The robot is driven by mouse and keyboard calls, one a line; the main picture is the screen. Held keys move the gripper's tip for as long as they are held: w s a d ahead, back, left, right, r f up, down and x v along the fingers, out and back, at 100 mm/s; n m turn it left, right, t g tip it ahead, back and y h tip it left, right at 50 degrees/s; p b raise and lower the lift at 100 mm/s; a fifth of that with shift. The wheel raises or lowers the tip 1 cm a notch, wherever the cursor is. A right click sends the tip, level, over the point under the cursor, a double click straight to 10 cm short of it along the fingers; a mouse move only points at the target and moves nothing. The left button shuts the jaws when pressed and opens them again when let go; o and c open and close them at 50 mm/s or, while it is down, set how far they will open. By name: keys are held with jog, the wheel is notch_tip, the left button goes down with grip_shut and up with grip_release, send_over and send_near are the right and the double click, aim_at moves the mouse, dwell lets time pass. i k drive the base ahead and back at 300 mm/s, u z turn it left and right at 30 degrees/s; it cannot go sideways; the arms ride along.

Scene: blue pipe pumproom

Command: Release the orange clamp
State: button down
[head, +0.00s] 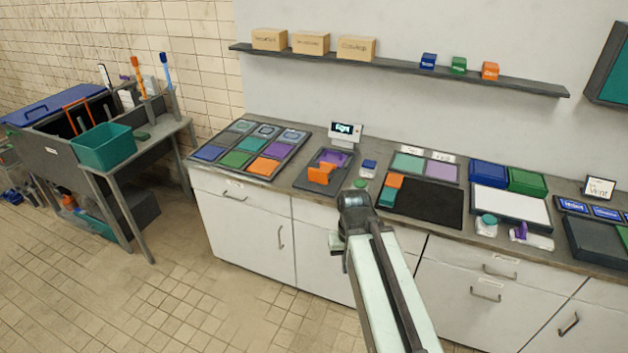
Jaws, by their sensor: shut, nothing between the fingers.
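The orange clamp (320,174) sits on a dark grey tray (312,186) on the counter, left of the middle of the view. A purple piece (334,157) lies right behind and against it; I cannot tell whether the clamp grips it. My gripper (337,244) is at the far end of my arm, low in front of the cabinet fronts and apart from the clamp. It is shut and empty. My arm partly hides its fingers.
A small display (345,132) stands behind the tray. A shelf (400,72) holds boxes above.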

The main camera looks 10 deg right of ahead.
aim_at(321, 175)
jog(key=u, duration=0.1)
jog(key=i, duration=1)
jog(key=z, duration=0.05)
jog(key=k, duration=0.65)
jog(key=u, duration=0.3)
jog(key=i, duration=0.8)
jog(key=u, duration=0.75)
jog(key=i, duration=0.4)
jog(key=u, duration=0.25)
jog(key=k, duration=0.85)
jog(key=u, duration=0.15)
jog(key=i, duration=0.9)
jog(key=z, duration=0.05)
